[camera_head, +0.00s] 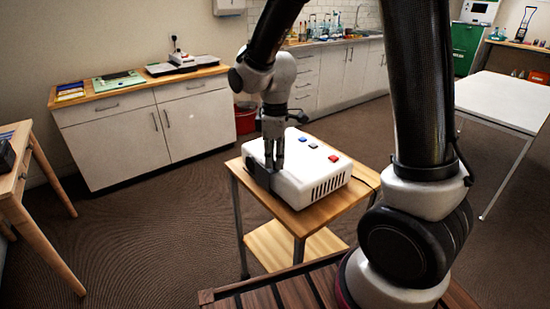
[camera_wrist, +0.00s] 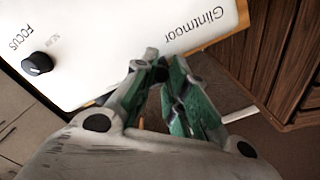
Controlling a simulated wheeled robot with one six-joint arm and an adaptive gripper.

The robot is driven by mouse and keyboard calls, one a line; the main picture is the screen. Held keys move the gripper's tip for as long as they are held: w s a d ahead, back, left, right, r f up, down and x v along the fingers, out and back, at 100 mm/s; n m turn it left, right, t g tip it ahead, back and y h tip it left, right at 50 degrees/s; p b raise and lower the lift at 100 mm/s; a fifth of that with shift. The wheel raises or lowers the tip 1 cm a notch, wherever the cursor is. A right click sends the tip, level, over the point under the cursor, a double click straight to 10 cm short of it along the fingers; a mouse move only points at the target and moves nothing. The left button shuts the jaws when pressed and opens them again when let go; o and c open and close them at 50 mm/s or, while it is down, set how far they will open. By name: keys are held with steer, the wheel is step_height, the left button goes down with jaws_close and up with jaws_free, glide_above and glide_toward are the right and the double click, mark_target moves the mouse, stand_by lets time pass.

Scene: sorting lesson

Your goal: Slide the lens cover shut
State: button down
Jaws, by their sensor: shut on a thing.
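A white projector (camera_head: 315,175) with blue and red buttons stands on a small wooden table. A dark grey piece on its left-facing front, which looks like the lens cover (camera_head: 258,176), is partly hidden by my gripper (camera_head: 274,166). My gripper points down at that front edge. In the wrist view my gripper (camera_wrist: 160,66) has its fingertips close together around a small grey piece (camera_wrist: 151,53) at the projector's edge, apparently a tab of the cover. The lens and how far it is covered cannot be seen.
A black focus knob (camera_wrist: 37,64) and "Glintmoor" lettering are on the projector's top. The small table (camera_head: 300,218) has little bare room around the projector. A white cabinet (camera_head: 140,140) stands behind left, and a white table (camera_head: 505,100) is at right.

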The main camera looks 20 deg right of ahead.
steer(key=w, duration=0.2)
steer(key=w+a, duration=0.1)
steer(key=w, duration=0.2)
steer(key=w+a, duration=0.1)
steer(key=w, duration=0.1)
steer(key=shift+w+a, duration=0.25)
steer(key=shift+w, duration=0.05)
steer(key=shift+r, duration=0.1)
steer(key=c, duration=1.4)
jaws_free()
step_height(320, 180, up, 12)
steer(key=shift+f, duration=0.1)
